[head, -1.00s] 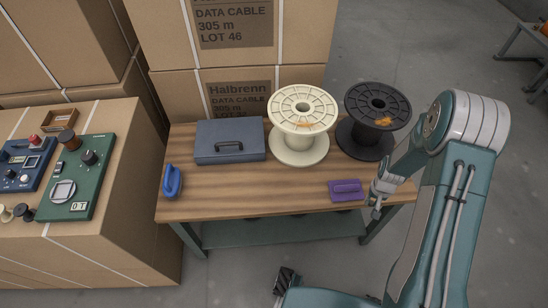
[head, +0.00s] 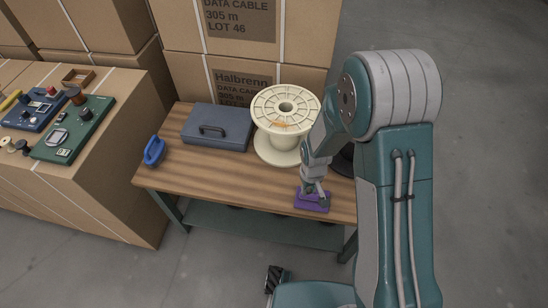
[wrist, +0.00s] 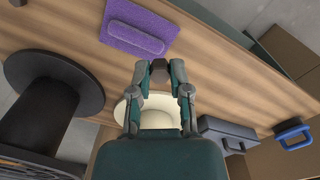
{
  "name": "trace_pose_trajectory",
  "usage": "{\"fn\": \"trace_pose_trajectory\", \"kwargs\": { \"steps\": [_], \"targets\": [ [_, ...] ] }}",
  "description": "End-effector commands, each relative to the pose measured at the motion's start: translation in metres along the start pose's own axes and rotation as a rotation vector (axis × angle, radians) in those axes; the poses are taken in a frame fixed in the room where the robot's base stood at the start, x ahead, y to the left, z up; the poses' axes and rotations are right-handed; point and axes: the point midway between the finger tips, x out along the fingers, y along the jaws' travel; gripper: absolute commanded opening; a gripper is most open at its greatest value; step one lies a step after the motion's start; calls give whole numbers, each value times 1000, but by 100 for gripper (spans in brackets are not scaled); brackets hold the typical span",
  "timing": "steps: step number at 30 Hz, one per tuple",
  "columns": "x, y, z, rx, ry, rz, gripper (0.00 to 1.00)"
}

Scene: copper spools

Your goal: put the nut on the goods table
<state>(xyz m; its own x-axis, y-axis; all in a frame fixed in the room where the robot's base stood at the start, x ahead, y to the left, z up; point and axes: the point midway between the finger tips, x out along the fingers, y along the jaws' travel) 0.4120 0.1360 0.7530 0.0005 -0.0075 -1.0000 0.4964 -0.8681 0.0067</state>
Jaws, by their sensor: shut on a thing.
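The nut (wrist: 160,70) is a small dark piece between the fingertips of my gripper (wrist: 160,74) in the wrist view. My gripper is shut on it, with wood surface visible beyond. In the head view my gripper (head: 314,194) is over the front right part of the wooden table (head: 225,175), in line with a purple block (head: 312,207). The nut cannot be made out clearly there. I cannot tell its height above the wood. The purple block also shows in the wrist view (wrist: 138,28), apart from the fingertips.
A cream spool (head: 285,105), a mostly hidden black spool (head: 343,160), a grey case (head: 217,128) and a blue handled object (head: 154,151) stand on the table. Its front middle and left are clear. Cartons (head: 110,205) with green (head: 75,128) and blue panels stand left.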

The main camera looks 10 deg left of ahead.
Motion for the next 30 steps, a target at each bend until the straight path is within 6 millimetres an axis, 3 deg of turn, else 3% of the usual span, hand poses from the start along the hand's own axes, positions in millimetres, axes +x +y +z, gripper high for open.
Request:
{"fn": "trace_pose_trajectory", "kwargs": {
  "steps": [8, 21, 30],
  "targets": [
    [2, 12, 5, -3, 2, -6, 0],
    [47, 98, 19, 0, 0, -7, 0],
    [88, 131, 24, -3, 3, -6, 0]
  ]
}}
